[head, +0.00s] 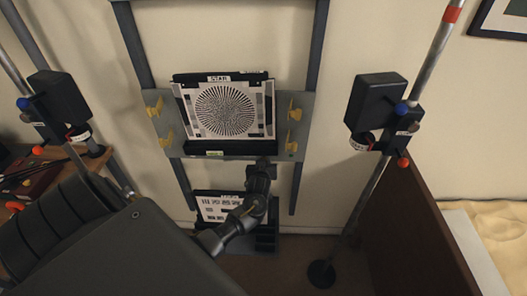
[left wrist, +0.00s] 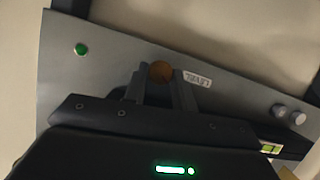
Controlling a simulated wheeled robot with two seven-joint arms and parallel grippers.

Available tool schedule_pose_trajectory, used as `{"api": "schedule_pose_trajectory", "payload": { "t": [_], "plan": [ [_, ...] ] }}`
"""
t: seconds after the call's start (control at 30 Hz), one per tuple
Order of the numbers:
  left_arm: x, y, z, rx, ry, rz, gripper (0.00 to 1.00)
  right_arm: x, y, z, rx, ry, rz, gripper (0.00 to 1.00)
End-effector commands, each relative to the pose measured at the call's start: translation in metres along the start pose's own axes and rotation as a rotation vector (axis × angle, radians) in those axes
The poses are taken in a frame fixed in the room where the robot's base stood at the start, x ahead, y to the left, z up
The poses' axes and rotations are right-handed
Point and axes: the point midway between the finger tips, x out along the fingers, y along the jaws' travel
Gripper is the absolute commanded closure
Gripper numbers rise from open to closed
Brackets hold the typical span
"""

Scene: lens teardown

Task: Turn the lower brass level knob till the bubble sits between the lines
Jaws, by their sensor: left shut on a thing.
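The round brass level knob (left wrist: 160,71) shows in the left wrist view between the fingertips of my left gripper (left wrist: 161,82), next to a white LEVEL label (left wrist: 198,79) that appears upside down. The gripper is shut on the knob. In the head view my left gripper (head: 263,166) reaches up to the lower edge of the grey plate (head: 224,172), and hides the knob. The yellow-green level vial (head: 214,153) sits on the plate to its left; it also shows in the left wrist view (left wrist: 270,148). The bubble is too small to place against the lines. My right gripper is out of view.
A star chart (head: 226,111) stands on the plate, with yellow knobs (head: 295,114) at the sides. A second chart (head: 217,208) is below, partly behind my arm. Lamps on poles stand left (head: 60,98) and right (head: 375,100). A brown panel (head: 420,225) is at right.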

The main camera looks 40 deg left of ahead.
Motion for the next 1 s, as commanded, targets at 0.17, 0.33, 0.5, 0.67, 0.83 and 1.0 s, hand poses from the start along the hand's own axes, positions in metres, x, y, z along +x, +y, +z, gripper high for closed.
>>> {"api": "schedule_pose_trajectory", "payload": {
  "t": [0.17, 0.33, 0.5, 0.67, 0.83, 1.0],
  "plan": [
    [-0.002, 0.003, -0.004, 0.116, -0.001, -0.048, 0.96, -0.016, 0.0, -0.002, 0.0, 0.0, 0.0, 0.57],
    [-0.001, 0.004, -0.003, 0.261, -0.002, -0.109, 0.96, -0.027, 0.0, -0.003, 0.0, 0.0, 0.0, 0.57],
    [0.0, 0.006, -0.001, 0.411, -0.001, -0.17, 0.96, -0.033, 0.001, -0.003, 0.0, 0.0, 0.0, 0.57],
    [0.001, 0.007, 0.001, 0.54, -0.002, -0.224, 0.96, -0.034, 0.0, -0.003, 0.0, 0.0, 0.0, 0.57],
    [0.001, 0.007, 0.002, 0.655, 0.0, -0.271, 0.96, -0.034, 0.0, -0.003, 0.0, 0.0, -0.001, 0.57],
    [0.002, 0.008, 0.002, 0.74, 0.001, -0.307, 0.96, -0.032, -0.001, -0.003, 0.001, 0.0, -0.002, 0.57]
  ]
}}
